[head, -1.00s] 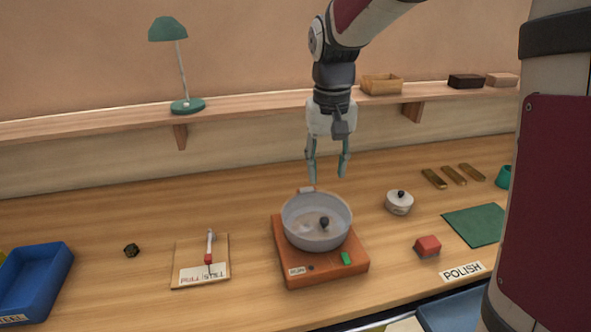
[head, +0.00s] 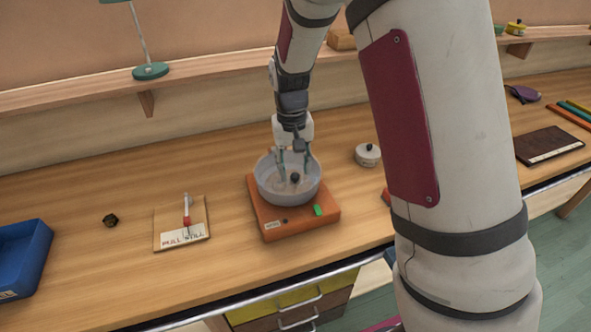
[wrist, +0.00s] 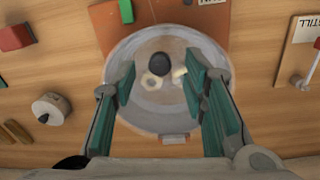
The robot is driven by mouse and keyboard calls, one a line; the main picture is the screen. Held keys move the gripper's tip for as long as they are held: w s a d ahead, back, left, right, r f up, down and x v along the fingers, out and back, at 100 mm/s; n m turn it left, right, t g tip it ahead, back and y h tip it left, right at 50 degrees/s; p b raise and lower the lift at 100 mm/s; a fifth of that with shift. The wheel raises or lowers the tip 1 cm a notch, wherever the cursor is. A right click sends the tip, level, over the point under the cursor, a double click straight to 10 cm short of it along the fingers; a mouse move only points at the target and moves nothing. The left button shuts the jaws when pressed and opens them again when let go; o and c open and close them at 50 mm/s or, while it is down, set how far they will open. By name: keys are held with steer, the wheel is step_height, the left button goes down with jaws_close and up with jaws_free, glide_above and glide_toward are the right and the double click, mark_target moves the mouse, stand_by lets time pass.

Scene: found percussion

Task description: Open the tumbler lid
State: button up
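The tumbler is a round grey drum (head: 264,190) on an orange base (head: 268,229) with a green button. A dark knob (head: 295,178) stands at its middle; it also shows in the wrist view (wrist: 160,62). The lid around the knob looks clear or grey; I cannot tell its edge from the drum. A small ring and a pale piece show beside the knob in the wrist view. My gripper (head: 295,172) is low over the drum. In the wrist view its teal fingers (wrist: 160,78) are apart, one each side of the knob, with gaps between.
A small white lidded pot (head: 367,156) stands right of the tumbler. A board with a red-tipped lever (head: 187,215), a small dark nut-like piece (head: 110,220) and a blue tray (head: 22,258) lie left. Wood between them is clear. My arm hides much of the right side.

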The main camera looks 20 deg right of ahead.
steer(key=shift+f, duration=0.85)
steer(key=shift+c, duration=0.4)
jaws_close()
steer(key=shift+r, duration=0.1)
